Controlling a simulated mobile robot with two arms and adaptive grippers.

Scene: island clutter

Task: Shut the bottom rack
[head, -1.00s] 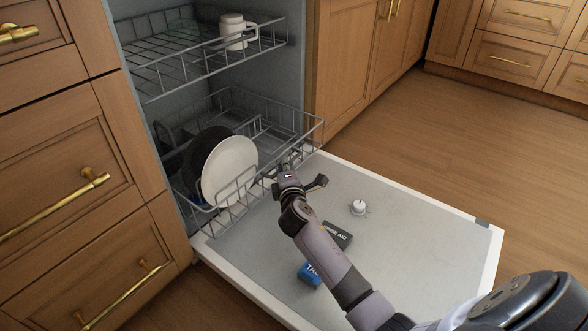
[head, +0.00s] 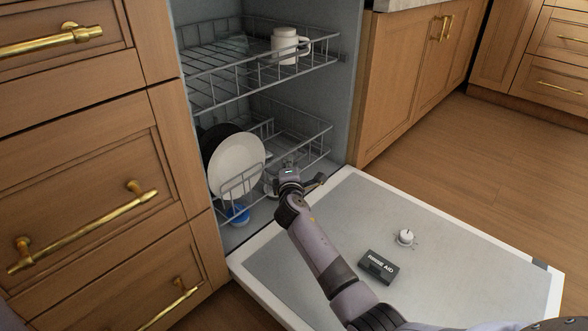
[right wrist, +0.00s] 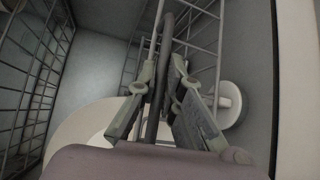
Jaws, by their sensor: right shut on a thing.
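The grey wire bottom rack (head: 318,137) is mostly inside the dishwasher, with its front close to the opening above the lowered door (head: 475,225). A white plate (head: 237,163) and a dark plate (head: 212,138) stand upright in it at the left. My right gripper (head: 297,174) is at the rack's front. In the right wrist view, its fingers (right wrist: 164,82) are shut on a wire bar of the rack. My gripper and forearm hide part of the rack's front. My left gripper is not in view.
The top rack (head: 215,88) holds a white mug (head: 286,45). A round white dispenser cap (head: 405,237) and a black rinse aid box (head: 379,267) are on the open door. A blue part (head: 238,214) shows below the bottom rack. Wooden drawers flank the left side.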

